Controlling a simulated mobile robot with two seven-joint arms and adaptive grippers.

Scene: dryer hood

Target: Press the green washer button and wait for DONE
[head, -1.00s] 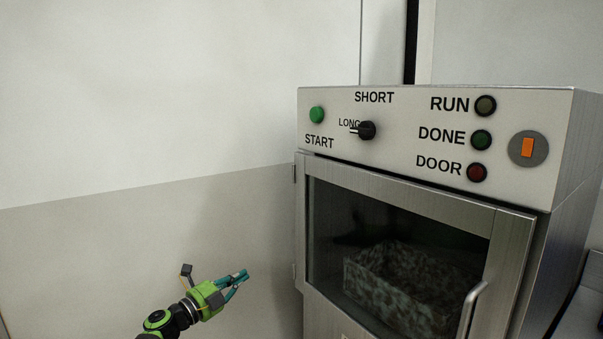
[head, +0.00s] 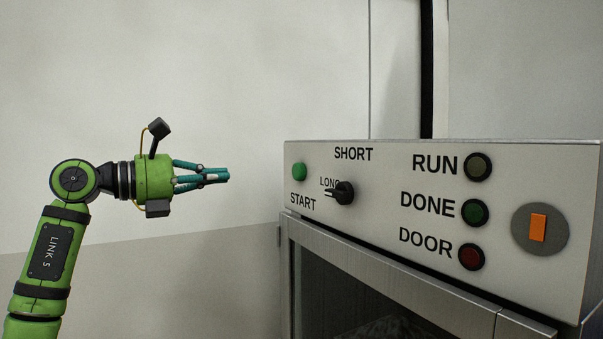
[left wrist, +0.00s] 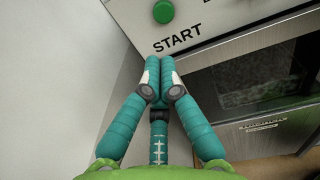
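The green START button (head: 300,171) is on the left end of the machine's control panel (head: 381,215). It also shows in the left wrist view (left wrist: 163,12), beyond my fingertips. The DONE lamp (head: 474,212) is dark green and looks unlit. The RUN lamp (head: 478,166) and the red DOOR lamp (head: 471,256) look dim too. My left gripper (head: 222,175) points right toward the button, with a clear gap to it. In the left wrist view its teal fingers (left wrist: 159,78) meet at the tips, with nothing between them. My right gripper is in neither view.
A black selector knob (head: 344,193) sits right of the button, by the labels LONG and SHORT. An orange switch (head: 538,228) on a grey disc is at the panel's right end. The metal-framed door (head: 400,270) is below. Free space lies left of the machine.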

